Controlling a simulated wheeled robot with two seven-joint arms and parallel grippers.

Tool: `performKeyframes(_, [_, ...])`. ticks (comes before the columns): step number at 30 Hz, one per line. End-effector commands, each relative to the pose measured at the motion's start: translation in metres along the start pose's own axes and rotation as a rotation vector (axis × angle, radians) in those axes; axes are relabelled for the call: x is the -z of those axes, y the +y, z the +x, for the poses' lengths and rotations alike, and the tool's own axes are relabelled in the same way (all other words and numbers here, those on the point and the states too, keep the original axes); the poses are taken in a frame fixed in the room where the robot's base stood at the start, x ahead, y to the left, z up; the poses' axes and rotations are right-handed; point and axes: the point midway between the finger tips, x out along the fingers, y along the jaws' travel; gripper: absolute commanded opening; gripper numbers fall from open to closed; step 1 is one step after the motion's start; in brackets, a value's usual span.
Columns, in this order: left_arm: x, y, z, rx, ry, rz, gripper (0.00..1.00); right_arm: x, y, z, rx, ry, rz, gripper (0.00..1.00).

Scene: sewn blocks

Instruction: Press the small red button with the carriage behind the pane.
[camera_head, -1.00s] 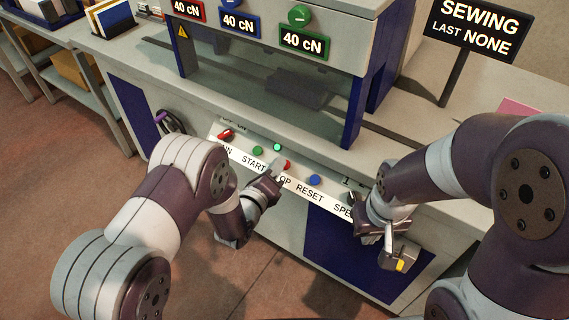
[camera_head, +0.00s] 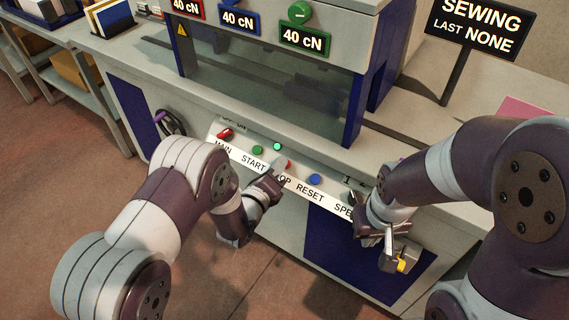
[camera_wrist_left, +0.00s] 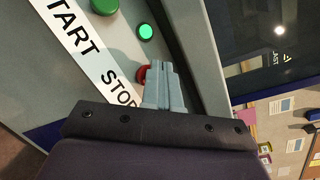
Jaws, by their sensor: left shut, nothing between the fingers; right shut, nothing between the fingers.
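The small red button (camera_head: 288,164) is on the sloped control panel above the STOP label, partly hidden by my left gripper (camera_head: 280,163). My left gripper is shut and empty, with its tips right at the button. In the left wrist view the red button (camera_wrist_left: 141,74) shows beside the shut fingertips (camera_wrist_left: 160,68); I cannot tell whether they touch or press it. The dark carriage (camera_head: 318,95) is seen dimly behind the clear pane (camera_head: 230,88), right of its middle. My right gripper (camera_head: 396,262) is shut and empty in front of the panel's right end.
A green button (camera_head: 257,150), a lit green lamp (camera_head: 277,146), a blue button (camera_head: 314,179) and a red switch (camera_head: 225,133) share the panel. A handwheel (camera_head: 172,123) is at the left. A sign (camera_head: 475,28) reads SEWING, LAST NONE.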

Motion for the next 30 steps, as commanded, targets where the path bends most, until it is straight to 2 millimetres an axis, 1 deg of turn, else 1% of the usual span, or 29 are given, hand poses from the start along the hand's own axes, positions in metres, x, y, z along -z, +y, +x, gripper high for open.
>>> performKeyframes(14, [0.004, 0.004, 0.004, 0.0, 0.0, 0.0, 0.0, -0.001, 0.0, 0.006, 0.0, 0.0, 0.0, 0.0])
performKeyframes(22, [0.003, 0.003, 0.004, 0.0, 0.001, 0.0, 0.0, -0.001, 0.0, 0.005, 0.0, 0.0, 0.0, 0.0])
performKeyframes(30, [-0.004, -0.004, -0.003, -0.001, 0.0, 0.0, 0.0, 0.001, 0.0, -0.004, 0.0, 0.0, 0.0, 0.0])
